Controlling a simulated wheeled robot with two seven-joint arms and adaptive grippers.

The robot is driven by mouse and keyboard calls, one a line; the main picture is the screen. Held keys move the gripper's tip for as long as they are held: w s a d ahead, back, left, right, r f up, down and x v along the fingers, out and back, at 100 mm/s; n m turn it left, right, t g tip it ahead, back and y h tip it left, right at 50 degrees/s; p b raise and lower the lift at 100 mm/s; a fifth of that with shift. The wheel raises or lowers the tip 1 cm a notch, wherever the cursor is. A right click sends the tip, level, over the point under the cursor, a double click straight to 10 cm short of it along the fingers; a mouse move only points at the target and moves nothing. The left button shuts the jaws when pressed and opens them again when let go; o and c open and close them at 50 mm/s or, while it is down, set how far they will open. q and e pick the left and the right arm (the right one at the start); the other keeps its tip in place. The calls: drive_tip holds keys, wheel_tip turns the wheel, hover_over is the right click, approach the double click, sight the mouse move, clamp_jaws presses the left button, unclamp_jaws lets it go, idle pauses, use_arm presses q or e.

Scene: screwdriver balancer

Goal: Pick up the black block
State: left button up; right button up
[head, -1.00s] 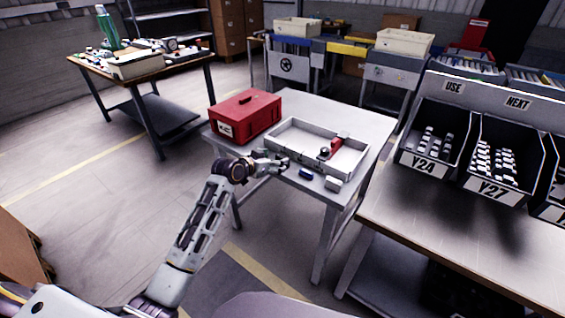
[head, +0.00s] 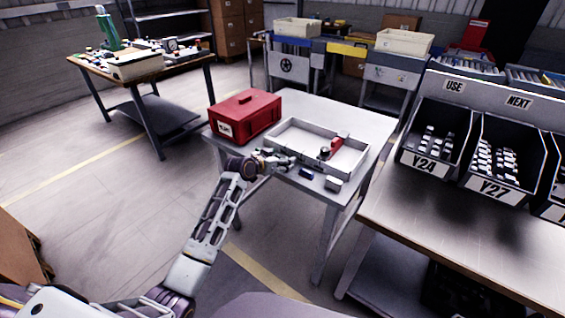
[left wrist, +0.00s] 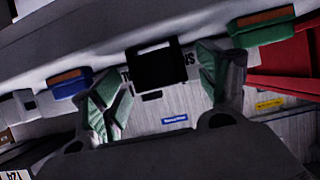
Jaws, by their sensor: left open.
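The black block (left wrist: 155,65) shows in the left wrist view as a dark square between the two green-padded fingers of my left gripper, a little beyond them. In the head view my left gripper (head: 283,162) is at the near edge of the table, by the front wall of the grey tray (head: 293,170), and I cannot make out the black block there; the gripper seems to cover it. The gripper is open, with a gap showing between fingers and block. My right gripper is not in view.
A blue block (head: 306,174) and a grey block (head: 333,184) lie right of the gripper. A green block (left wrist: 262,27) shows in the left wrist view. A red toolbox (head: 245,117) stands left of the tray. A red-and-black item (head: 335,145) lies inside the tray.

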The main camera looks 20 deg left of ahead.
use_arm(q)
drive_tip(key=shift+w+d+f, duration=0.1)
drive_tip(key=shift+w+f, duration=0.05)
drive_tip(key=shift+c, duration=0.3)
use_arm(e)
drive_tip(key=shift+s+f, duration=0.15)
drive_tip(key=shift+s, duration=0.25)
use_arm(q)
drive_tip(key=c, duration=0.9)
drive_tip(key=shift+r, duration=0.65)
drive_tip(key=shift+r+p, duration=0.6)
drive_tip(key=shift+r, duration=3.85)
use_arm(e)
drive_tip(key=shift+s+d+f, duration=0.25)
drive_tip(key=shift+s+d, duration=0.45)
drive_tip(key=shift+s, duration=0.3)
